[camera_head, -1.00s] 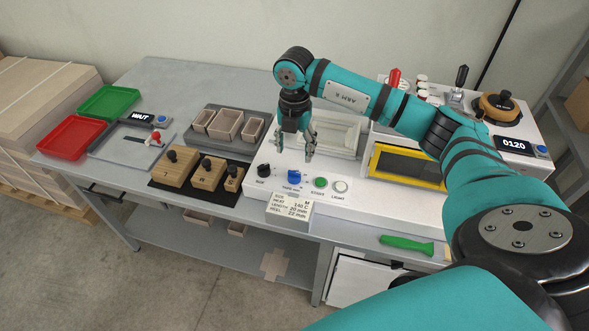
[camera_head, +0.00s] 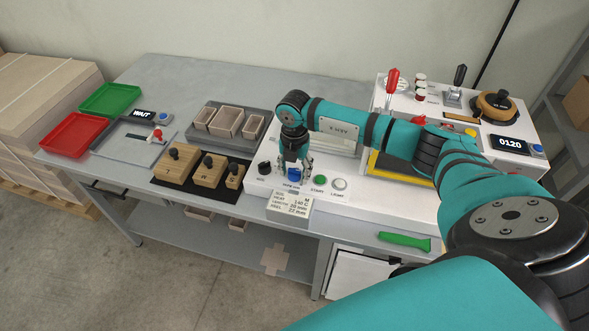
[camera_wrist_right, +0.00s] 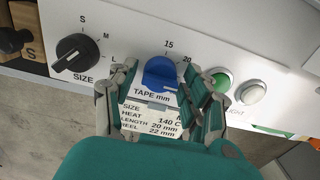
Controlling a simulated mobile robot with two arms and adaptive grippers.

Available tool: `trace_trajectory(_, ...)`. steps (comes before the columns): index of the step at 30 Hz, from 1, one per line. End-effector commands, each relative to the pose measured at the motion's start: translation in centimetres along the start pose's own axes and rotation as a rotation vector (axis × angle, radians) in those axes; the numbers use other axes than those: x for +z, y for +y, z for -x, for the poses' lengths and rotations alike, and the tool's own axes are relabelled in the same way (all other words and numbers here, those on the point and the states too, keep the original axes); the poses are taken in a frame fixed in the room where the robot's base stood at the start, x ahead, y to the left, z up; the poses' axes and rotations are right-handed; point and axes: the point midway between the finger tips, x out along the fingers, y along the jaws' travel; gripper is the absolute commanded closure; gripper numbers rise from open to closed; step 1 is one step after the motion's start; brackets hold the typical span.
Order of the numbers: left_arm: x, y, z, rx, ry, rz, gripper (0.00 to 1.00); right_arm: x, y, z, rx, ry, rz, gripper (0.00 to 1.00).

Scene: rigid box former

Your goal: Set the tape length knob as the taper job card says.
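The blue tape length knob (camera_head: 293,174) sits on the white front panel, between the black size knob (camera_head: 264,168) and the green start button (camera_head: 319,181). In the wrist view the blue knob (camera_wrist_right: 161,73) has the marks 15 and 20 above it; its exact setting is hard to read. My right gripper (camera_head: 298,170) is open over the blue knob, one finger on each side, with gaps seemingly left between. My left gripper is not in view.
A white light button (camera_wrist_right: 251,93) is close to the right finger, beside the green button. Wooden blocks with black knobs (camera_head: 207,170) stand left of the panel. A green-handled tool (camera_head: 404,242) lies at the front right. The grey table behind the bins is clear.

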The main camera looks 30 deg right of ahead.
Motion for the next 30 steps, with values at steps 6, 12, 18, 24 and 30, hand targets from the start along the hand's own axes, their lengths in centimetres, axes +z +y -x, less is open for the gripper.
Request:
trace_trajectory(6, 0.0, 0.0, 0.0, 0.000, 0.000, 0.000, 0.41, 0.0, 0.0, 0.0, 0.000, 0.000, 0.000, 0.81)
trace_trajectory(12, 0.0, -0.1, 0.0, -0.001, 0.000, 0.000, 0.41, 0.0, 0.0, 0.1, 0.000, 0.000, 0.001, 0.97)
trace_trajectory(18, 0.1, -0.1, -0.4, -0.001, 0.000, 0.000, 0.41, 0.1, 0.0, 0.0, 0.000, -0.001, 0.033, 0.97)
trace_trajectory(24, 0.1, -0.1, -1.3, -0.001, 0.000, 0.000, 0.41, 0.1, 0.0, -0.2, 0.001, -0.001, 0.137, 0.97)
trace_trajectory(30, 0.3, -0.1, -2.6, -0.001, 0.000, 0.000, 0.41, 0.1, 0.0, -0.2, 0.001, -0.002, 0.301, 0.97)
